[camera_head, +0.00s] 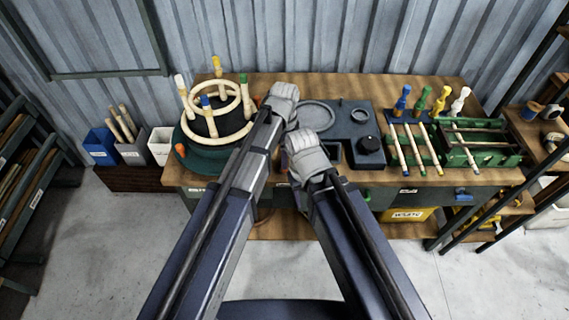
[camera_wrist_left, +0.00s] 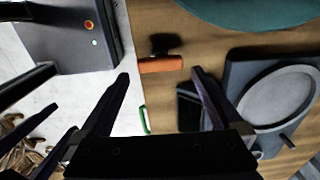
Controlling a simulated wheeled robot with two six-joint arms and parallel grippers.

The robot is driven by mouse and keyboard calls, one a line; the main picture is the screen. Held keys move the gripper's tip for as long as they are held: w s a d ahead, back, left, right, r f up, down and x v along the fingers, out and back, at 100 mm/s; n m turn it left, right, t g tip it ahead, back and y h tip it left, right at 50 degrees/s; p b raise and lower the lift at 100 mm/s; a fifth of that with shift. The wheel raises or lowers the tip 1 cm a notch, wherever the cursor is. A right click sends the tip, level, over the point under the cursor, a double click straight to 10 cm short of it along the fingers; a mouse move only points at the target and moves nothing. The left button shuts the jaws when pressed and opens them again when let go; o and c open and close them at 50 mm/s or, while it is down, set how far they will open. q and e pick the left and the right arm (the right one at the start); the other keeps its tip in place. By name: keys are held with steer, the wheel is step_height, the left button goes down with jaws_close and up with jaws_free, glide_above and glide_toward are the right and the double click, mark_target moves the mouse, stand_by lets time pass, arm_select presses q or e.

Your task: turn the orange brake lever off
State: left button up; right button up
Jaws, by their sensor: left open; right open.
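The orange lever (camera_wrist_left: 161,64), with a dark pivot, lies near the table's front edge in the left wrist view, between the turntable and the grey plate. My left gripper (camera_wrist_left: 161,78) is open, its two dark fingers either side of the lever in the picture; I see no contact. In the head view the lever appears hidden behind my left arm. My right gripper (camera_head: 306,160) is over the middle of the bench; its fingers are mostly hidden by its pale housing. The dark green turntable (camera_head: 190,157) carries a pale rattan ring (camera_head: 205,137) and several upright pegs.
Bins (camera_head: 100,150) stand at left. An orange knob (camera_head: 180,150) sits at the turntable's left.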

arm_select(q)
step_height(320, 180, down, 4)
steer(key=b, duration=0.3)
steer(key=shift+f, duration=0.1)
steer(key=shift+c, duration=0.2)
steer(key=c, duration=1)
